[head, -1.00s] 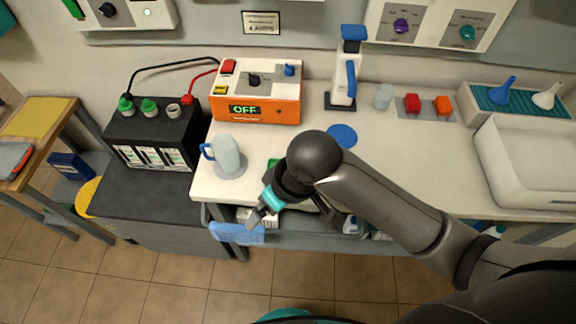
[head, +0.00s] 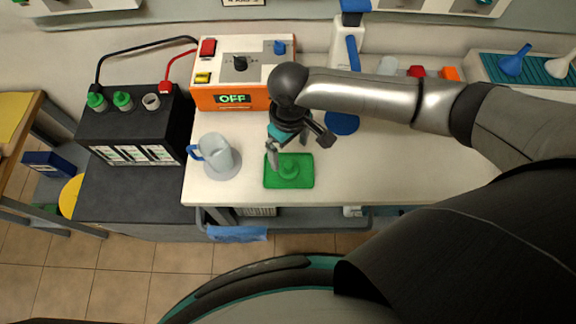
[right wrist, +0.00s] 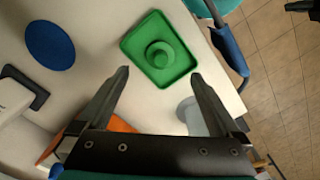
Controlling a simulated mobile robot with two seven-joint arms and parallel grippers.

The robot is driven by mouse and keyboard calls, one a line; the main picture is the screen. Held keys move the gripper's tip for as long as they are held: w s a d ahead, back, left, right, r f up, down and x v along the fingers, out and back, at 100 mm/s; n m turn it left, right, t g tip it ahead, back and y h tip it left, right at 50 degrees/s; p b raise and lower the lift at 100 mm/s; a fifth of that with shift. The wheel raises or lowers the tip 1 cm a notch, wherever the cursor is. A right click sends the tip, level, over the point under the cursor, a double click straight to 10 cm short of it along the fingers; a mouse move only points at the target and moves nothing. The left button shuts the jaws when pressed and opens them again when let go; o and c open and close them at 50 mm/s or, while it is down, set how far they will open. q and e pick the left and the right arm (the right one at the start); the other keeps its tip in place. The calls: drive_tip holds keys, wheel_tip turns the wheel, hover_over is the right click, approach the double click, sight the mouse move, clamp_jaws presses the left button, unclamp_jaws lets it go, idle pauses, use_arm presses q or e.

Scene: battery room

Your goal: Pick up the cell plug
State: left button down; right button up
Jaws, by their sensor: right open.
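The green cell plug (head: 289,168) sits in a shallow green tray (head: 304,184) near the front edge of the white bench. In the right wrist view the plug (right wrist: 159,54) is a round stepped knob inside the tray (right wrist: 188,66). My right gripper (head: 298,150) is open and empty, pointing down just behind and above the plug. In the right wrist view its two fingers are spread, and the plug lies ahead of the gap between them. The black battery (head: 138,130) at left has two green plugs and one uncovered grey opening (head: 151,102). My left gripper is not in view.
A clear jug (head: 217,157) with a blue handle stands left of the tray. An orange charger (head: 235,75) reading OFF is behind. A blue disc (head: 342,124) lies right of the gripper, by a white and blue stand (head: 347,50). Bench right of the tray is clear.

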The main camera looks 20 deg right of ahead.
sight(288, 165)
drive_tip(key=shift+f, duration=1.75)
wheel_tip(288, 165, down, 4)
drive_tip(key=shift+a+f+b, duration=0.1)
drive_tip(key=shift+f+b, duration=0.05)
drive_tip(key=shift+b, duration=0.3)
drive_tip(key=shift+f, duration=0.2)
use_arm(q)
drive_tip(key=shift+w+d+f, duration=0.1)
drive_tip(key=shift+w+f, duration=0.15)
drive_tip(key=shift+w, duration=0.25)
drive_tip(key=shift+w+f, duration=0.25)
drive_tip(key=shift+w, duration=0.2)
use_arm(e)
drive_tip(key=shift+c, duration=0.2)
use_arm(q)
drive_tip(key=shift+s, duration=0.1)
use_arm(e)
drive_tip(key=c, duration=1.4)
